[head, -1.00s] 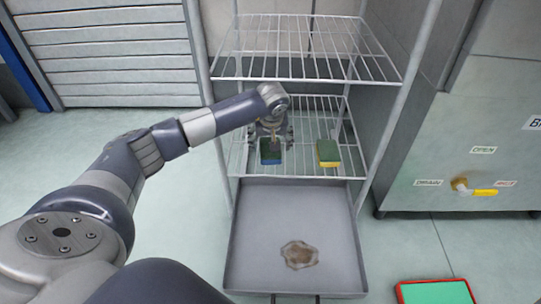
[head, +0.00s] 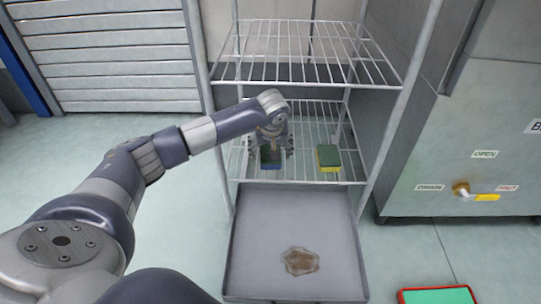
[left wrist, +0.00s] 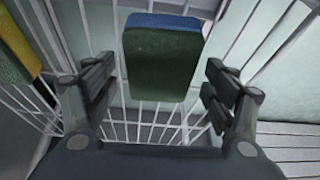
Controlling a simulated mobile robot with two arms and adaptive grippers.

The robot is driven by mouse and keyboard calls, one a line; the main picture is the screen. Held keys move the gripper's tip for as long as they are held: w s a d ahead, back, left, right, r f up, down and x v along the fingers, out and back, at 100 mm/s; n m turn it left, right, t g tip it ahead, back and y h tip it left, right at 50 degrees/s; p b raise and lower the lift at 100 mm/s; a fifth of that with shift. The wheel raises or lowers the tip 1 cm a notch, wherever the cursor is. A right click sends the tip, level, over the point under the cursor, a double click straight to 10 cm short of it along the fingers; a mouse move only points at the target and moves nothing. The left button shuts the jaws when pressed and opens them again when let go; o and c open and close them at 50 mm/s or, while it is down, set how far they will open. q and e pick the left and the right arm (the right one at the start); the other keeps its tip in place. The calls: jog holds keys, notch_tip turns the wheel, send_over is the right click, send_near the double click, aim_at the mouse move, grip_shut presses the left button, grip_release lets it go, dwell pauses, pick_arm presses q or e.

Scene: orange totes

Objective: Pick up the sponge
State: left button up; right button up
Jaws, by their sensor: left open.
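A sponge with a dark green top and blue base (head: 270,161) lies on the middle wire shelf (head: 300,173). My left gripper (head: 271,151) is right over it, fingers pointing down, one on each side. In the left wrist view the same sponge (left wrist: 162,62) shows between the two open fingers of the gripper (left wrist: 157,78), with gaps on both sides. A second sponge, green on yellow (head: 328,157), lies to the right on the same shelf. Its edge also shows at the upper left of the left wrist view (left wrist: 14,50). My right gripper is not seen.
An upper wire shelf (head: 310,52) hangs above and behind the arm. A grey tray (head: 290,215) with a brown stain (head: 300,261) sits below in front. Rack posts stand on both sides. A red-rimmed green tray (head: 437,296) lies at lower right.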

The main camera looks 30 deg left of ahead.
pick_arm(q)
jog(key=c, duration=0.8)
